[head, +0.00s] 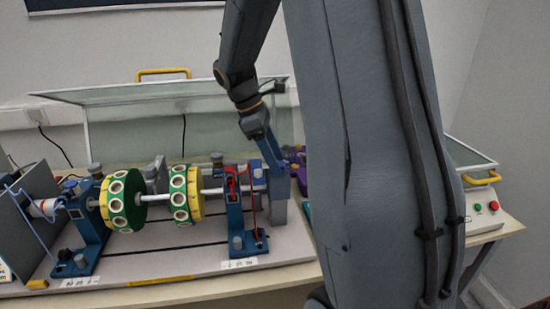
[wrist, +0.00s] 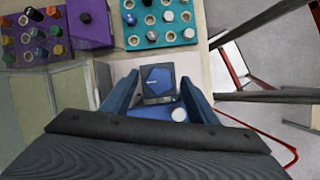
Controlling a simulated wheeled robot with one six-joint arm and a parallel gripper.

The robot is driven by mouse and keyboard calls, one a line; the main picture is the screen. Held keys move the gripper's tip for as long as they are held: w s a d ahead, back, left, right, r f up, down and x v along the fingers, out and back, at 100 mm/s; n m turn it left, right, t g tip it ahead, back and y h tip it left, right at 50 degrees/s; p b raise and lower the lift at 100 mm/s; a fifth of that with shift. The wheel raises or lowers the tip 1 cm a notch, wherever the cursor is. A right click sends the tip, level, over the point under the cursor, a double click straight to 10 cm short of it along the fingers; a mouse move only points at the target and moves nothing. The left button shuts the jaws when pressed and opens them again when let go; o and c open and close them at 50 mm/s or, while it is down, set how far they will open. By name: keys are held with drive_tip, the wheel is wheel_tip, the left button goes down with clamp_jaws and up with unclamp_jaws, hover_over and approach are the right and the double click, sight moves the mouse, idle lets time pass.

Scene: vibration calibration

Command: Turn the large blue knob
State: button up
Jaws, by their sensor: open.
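In the wrist view a large blue knob (wrist: 158,79) with a faceted face sits in a dark square surround. My gripper (wrist: 154,88) is open, with one blue finger left of the knob and the other right of it. Gaps show between the fingers and the knob, and I cannot tell whether either touches it. A round white spot (wrist: 179,114) shows on a blue surface just below the knob. In the head view my gripper (head: 274,152) is at the right end of the rotor rig, and the knob cannot be made out clearly there.
A purple panel (wrist: 87,38) and a teal panel (wrist: 151,42) with small pegs lie beyond the knob. In the head view the rig's shaft (head: 155,197) carries two ringed discs, left of my gripper. A box with red and green buttons (head: 483,208) stands at right.

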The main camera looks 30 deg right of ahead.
drive_tip(key=c, duration=1.1)
drive_tip(key=shift+r+m+p, duration=0.1)
drive_tip(key=shift+m+p, duration=0.25)
drive_tip(key=shift+m, duration=0.05)
drive_tip(key=m+g+y+p, duration=0.1)
drive_tip(key=m+p, duration=0.1)
drive_tip(key=m, duration=0.1)
drive_tip(key=shift+w+d+m, duration=0.1)
drive_tip(key=shift+d+m, duration=0.05)
drive_tip(key=shift+m, duration=0.25)
drive_tip(key=m+y+p, duration=0.1)
drive_tip(key=m, duration=0.1)
drive_tip(key=m+y+p, duration=0.1)
drive_tip(key=m, duration=0.1)
drive_tip(key=shift+w+d+m+g, duration=0.1)
drive_tip(key=shift+d+m+g, duration=0.1)
drive_tip(key=shift+m+g, duration=0.15)
drive_tip(key=m+y+p, duration=0.1)
drive_tip(key=m, duration=0.3)
drive_tip(key=shift+d+y, duration=0.15)
drive_tip(key=shift+y, duration=0.25)
drive_tip(key=m+y+p, duration=0.1)
drive_tip(key=m, duration=0.3)
drive_tip(key=shift+d, duration=0.1)
drive_tip(key=shift+m, duration=0.35)
